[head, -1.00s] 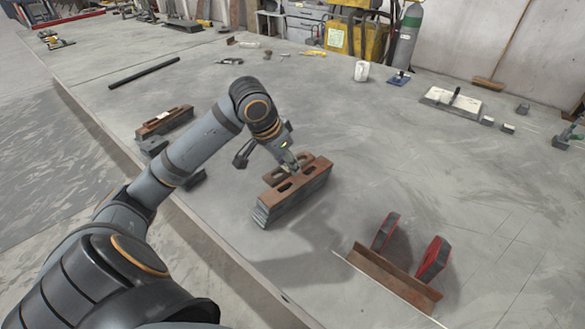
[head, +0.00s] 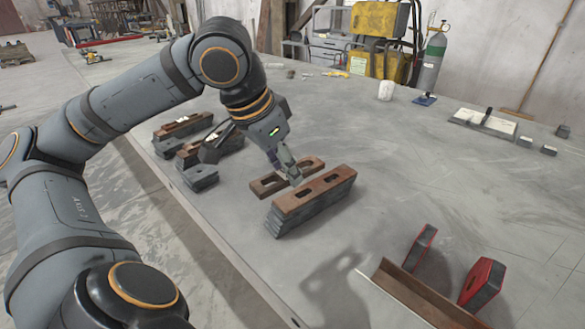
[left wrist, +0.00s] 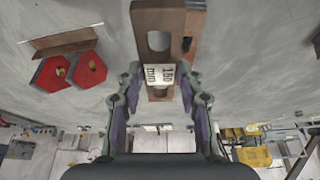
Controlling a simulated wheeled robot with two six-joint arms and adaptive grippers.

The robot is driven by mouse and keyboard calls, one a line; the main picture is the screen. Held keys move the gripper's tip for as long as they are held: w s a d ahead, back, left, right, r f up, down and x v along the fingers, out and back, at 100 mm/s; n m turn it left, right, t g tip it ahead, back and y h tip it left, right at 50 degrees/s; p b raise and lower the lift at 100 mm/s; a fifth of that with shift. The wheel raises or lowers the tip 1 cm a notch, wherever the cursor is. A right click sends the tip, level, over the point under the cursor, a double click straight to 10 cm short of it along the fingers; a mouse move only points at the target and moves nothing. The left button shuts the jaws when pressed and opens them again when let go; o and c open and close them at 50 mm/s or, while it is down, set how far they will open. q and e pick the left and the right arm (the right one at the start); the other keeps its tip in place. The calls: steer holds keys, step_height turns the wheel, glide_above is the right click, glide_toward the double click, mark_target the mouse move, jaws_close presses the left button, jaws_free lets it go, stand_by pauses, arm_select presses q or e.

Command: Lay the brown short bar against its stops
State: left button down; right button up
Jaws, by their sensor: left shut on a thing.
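My left gripper (head: 290,176) is shut on a brown short bar (head: 268,184) with slots in it. In the left wrist view the bar (left wrist: 158,18) lies between the fingers (left wrist: 160,105) and carries a white label reading "150 mm". In the head view the bar is just behind a stack topped by a longer brown slotted bar (head: 318,190); its height above the table is unclear. At the lower right are a brown angle piece (head: 412,292) and two red-faced blocks (head: 420,248) (head: 482,284), apart from the held bar. My right gripper is out of view.
More bar stacks (head: 184,127) (head: 212,150) stand near the table's left edge. A white cup (head: 386,91), a gas cylinder (head: 431,62) and a flat white item (head: 484,122) are farther back. The table right of the stack is largely clear.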

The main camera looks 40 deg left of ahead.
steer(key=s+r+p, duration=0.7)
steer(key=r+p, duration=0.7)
steer(key=p, duration=0.3)
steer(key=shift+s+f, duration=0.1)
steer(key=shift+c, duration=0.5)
